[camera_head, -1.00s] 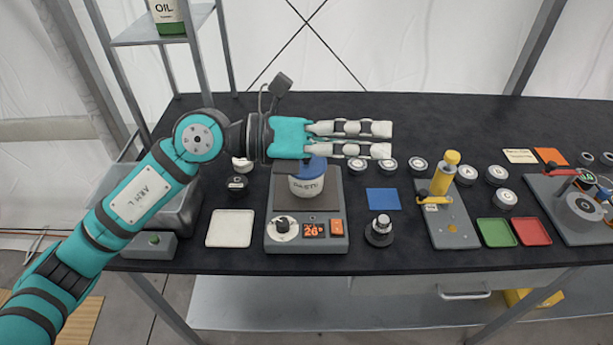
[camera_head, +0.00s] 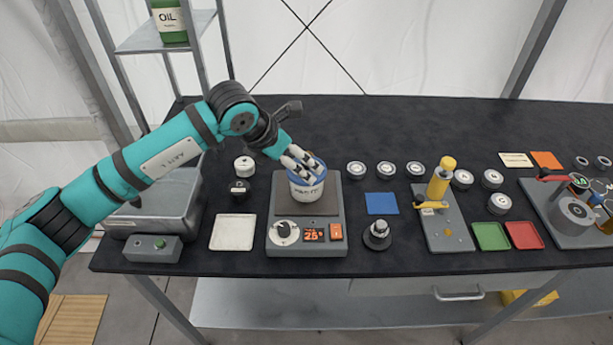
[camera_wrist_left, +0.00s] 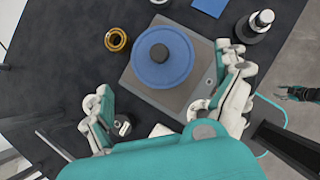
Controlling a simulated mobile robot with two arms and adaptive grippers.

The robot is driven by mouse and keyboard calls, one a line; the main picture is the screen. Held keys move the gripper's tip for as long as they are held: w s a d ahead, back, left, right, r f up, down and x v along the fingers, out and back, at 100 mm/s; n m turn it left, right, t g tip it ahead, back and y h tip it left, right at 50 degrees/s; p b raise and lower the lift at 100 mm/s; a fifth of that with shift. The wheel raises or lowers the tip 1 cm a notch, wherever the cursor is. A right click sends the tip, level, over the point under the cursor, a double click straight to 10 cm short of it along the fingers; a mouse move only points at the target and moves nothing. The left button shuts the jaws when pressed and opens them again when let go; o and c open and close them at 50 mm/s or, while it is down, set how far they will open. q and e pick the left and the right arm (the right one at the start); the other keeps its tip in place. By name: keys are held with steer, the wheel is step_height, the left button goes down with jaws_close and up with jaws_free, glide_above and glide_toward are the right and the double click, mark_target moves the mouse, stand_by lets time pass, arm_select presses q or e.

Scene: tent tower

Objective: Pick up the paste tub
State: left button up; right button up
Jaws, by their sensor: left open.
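The paste tub (camera_head: 306,191) is white with a blue lid and dark lettering. It stands upright on the dark plate of a grey heater-like device (camera_head: 322,206) with a dial and a lit display. My left gripper (camera_head: 307,174) is angled down over the tub, its fingers overlapping the lid. In the left wrist view, the round blue lid (camera_wrist_left: 162,57) with its dark centre knob lies ahead of the open fingers, with one finger to each side. I see no clear contact with the tub. My right gripper is not in view in the head view.
A white square tray (camera_head: 233,231) lies left of the device and a blue square (camera_head: 382,203) right of it. A dark knobbed weight (camera_head: 377,234) stands nearby. The back of the table is clear.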

mark_target(303, 165)
arm_select(q)
steer(key=shift+x, duration=0.9)
steer(key=shift+w+d+f+p, duration=0.3)
steer(key=shift+f+p, duration=0.15)
steer(key=shift+p, duration=0.2)
steer(key=p+x, duration=0.1)
steer(key=x, duration=0.2)
steer(key=shift+d+f+p, duration=0.25)
steer(key=shift+d+p, duration=0.05)
steer(key=shift+p, duration=0.1)
steer(key=shift+w+d+f, duration=0.1)
steer(key=shift+w+f, duration=0.1)
steer(key=shift+f, duration=0.15)
steer(key=shift+r, duration=0.1)
steer(key=c, duration=1.1)
